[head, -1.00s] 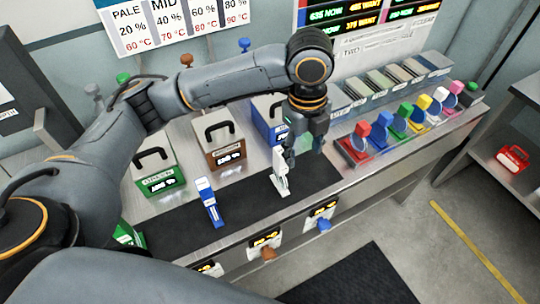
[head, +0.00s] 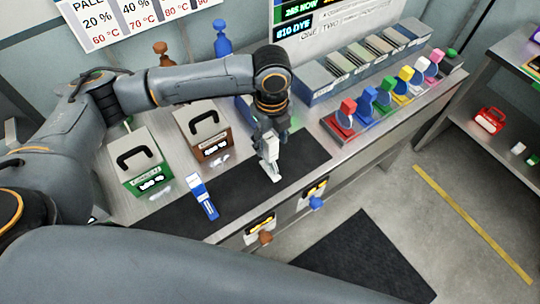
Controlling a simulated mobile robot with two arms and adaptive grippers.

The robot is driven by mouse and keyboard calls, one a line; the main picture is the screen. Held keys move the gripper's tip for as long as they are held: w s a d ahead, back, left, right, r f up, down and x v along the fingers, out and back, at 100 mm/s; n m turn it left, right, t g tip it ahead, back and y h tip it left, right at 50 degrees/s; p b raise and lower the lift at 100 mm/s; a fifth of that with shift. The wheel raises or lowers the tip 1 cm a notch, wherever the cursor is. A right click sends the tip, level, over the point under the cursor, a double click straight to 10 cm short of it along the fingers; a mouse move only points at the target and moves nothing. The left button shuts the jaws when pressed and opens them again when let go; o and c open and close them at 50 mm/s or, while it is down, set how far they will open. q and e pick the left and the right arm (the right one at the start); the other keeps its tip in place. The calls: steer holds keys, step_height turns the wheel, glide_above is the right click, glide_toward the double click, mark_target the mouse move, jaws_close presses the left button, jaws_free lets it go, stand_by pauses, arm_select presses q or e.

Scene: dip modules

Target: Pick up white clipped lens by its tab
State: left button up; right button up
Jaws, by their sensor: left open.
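In the head view, a row of coloured clipped lenses stands at the right end of the bench. The white clipped lens (head: 418,71) stands between the yellow and pink ones, with its white tab upright at the top. My left gripper (head: 269,156) is open, pointing down over the dark mat, well to the left of that row. A slim white piece (head: 271,172) is right at its fingertips, with its lower end on or near the mat. I cannot tell whether the fingers touch it. My right gripper is not in view.
A blue-and-white piece (head: 203,197) lies on the dark mat (head: 160,222). Green (head: 140,165) and brown (head: 205,132) handled boxes stand behind it. A slotted grey rack (head: 320,85) stands behind the lens row. The mat's right end is clear.

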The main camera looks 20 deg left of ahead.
arm_select(q)
steer(key=shift+s+a+f+p, duration=0.1)
steer(key=shift+f+p, duration=0.1)
steer(key=shift+f, duration=0.4)
steer(key=shift+s+a+f+p, duration=0.1)
steer(key=shift+f+p, duration=0.05)
steer(key=shift+f, duration=1)
jaws_close()
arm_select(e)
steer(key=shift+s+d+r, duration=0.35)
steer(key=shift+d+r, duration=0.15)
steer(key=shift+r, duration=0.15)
arm_select(q)
steer(key=shift+w+d+r, duration=0.1)
steer(key=shift+r, duration=0.05)
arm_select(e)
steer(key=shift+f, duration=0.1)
